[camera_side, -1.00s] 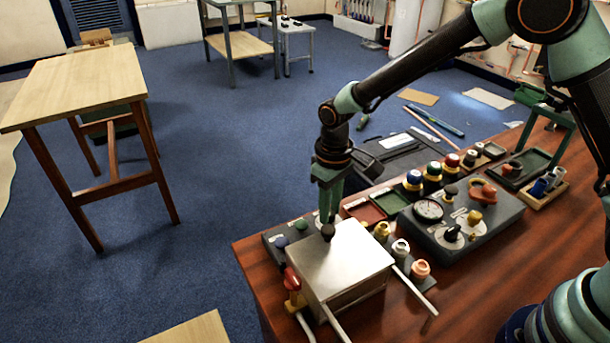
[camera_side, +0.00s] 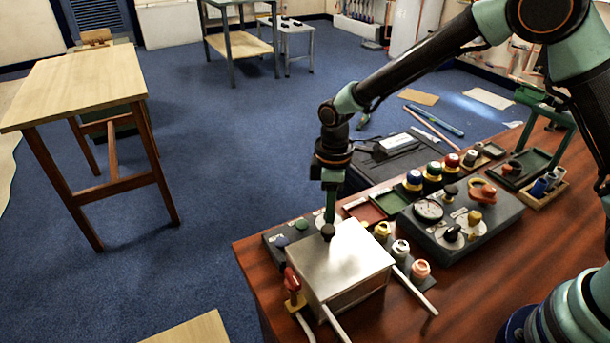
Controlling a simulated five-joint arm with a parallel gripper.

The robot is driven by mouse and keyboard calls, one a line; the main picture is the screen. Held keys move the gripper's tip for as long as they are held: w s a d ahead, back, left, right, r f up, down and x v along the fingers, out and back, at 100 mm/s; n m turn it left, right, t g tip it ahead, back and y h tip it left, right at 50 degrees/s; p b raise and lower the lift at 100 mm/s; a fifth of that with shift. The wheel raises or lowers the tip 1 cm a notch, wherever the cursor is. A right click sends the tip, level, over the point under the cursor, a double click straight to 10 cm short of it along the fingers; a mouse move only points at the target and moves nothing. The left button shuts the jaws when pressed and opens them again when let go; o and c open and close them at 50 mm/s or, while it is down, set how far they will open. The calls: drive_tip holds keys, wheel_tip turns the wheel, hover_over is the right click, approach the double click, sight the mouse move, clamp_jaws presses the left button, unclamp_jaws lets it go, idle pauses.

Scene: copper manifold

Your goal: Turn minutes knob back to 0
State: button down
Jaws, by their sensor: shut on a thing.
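My gripper (camera_side: 329,220) points straight down, its fingers seen nearly edge-on. It is shut on a small dark round knob (camera_side: 328,232) at the far edge of the silver metal box (camera_side: 345,262). I take this to be the minutes knob, but no label or scale mark on it is readable from here, so its setting cannot be told. The fingers partly hide the top of the knob.
A dark panel with a round gauge (camera_side: 428,210) and several knobs stands right of the box. Small coloured fittings (camera_side: 400,249) line the box's right side. A red-handled valve (camera_side: 292,280) stands at its left.

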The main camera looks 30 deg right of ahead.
drive_tip(key=shift+r, duration=0.1)
idle(0.4)
drive_tip(key=c, duration=0.6)
unclamp_jaws()
drive_tip(key=shift+r, duration=6)
